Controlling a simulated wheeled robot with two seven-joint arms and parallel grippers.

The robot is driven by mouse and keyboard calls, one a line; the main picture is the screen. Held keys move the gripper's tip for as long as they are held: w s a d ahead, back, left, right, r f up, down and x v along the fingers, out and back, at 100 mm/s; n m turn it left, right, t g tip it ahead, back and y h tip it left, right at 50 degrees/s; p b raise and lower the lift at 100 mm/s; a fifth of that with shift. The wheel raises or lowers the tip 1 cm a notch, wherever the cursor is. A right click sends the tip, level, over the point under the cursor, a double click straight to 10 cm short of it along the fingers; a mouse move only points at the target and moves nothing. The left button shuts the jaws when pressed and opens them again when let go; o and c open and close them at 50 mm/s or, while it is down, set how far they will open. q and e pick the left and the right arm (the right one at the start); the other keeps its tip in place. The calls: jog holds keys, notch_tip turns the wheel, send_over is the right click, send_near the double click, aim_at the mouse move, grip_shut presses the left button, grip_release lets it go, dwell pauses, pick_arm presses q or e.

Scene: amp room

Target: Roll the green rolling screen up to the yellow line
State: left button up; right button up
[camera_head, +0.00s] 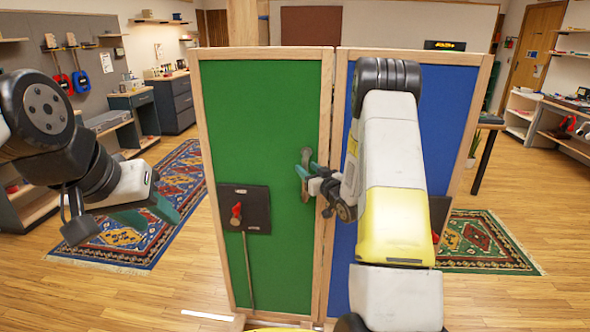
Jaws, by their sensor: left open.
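The green rolling screen (275,110) stands upright in front of me, a green panel in a light wood frame. A dark plate (256,208) with a red-handled part sits low on its left side. A blue panel (450,110) in the same kind of frame adjoins its right edge. My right gripper (307,174) is at the green panel's right side, near the frame post; I cannot tell whether it touches or grips anything. My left gripper (150,213) is open and empty, left of the screen and apart from it. I cannot make out the yellow line with certainty.
A patterned rug (165,190) lies on the wood floor at the left, and another rug (485,240) lies at the right. Drawers (172,100) and a workbench line the left wall. Shelves (560,125) stand at the right. A white strip (208,316) lies on the floor at bottom left.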

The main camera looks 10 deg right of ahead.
jog(key=shift+a, duration=0.15)
jog(key=v, duration=0.7)
jog(key=shift+s, duration=0.35)
jog(key=s+r+m+g+h, duration=0.2)
jog(key=s+r+g+h, duration=0.25)
jog(key=r, duration=0.65)
jog(key=s+a+r+g+y, duration=0.1)
jog(key=s+a+g, duration=0.2)
jog(key=s, duration=1.1)
jog(key=s+a+r+g+y, duration=0.1)
jog(key=s+a, duration=0.5)
jog(key=s, duration=0.8)
jog(key=r+g, duration=0.1)
jog(key=g, duration=0.1)
jog(key=shift+r+g, duration=0.35)
